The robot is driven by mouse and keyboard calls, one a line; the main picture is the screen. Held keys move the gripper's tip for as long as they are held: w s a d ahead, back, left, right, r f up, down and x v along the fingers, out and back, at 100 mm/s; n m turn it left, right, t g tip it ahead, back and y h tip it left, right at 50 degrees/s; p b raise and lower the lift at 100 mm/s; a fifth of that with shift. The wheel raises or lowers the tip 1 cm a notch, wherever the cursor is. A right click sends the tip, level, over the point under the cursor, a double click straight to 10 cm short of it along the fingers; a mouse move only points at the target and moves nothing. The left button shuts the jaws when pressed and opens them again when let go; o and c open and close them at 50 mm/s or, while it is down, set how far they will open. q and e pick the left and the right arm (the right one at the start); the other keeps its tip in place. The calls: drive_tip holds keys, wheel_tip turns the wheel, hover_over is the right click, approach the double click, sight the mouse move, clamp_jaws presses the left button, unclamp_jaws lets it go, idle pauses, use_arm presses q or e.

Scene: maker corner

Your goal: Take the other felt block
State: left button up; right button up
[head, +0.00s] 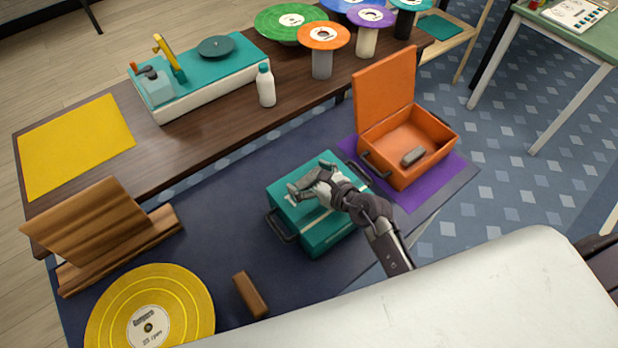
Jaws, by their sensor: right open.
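A grey block (412,156), seemingly felt, lies inside the open orange case (440,161), whose lid stands up at the back. A brown block (250,295) lies on the dark table (215,235) near the yellow record; I cannot tell whether it is felt. My right gripper (300,188) is open, above or at the top of the closed teal case (325,233). It covers part of that lid, and I cannot tell whether it touches it. I see nothing between its fingers. My left gripper is not in view.
A yellow record (175,303) and a wooden stand (90,230) are at the left. The orange case stands on a purple mat (457,170). A back bench (210,131) holds a turntable (205,85), a white bottle (265,86) and several discs on posts. The table's middle left is clear.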

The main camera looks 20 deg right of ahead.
drive_tip(key=shift+w+a+f, duration=0.1)
drive_tip(key=shift+w, duration=0.05)
drive_tip(key=c, duration=0.5)
drive_tip(key=shift+c, duration=0.2)
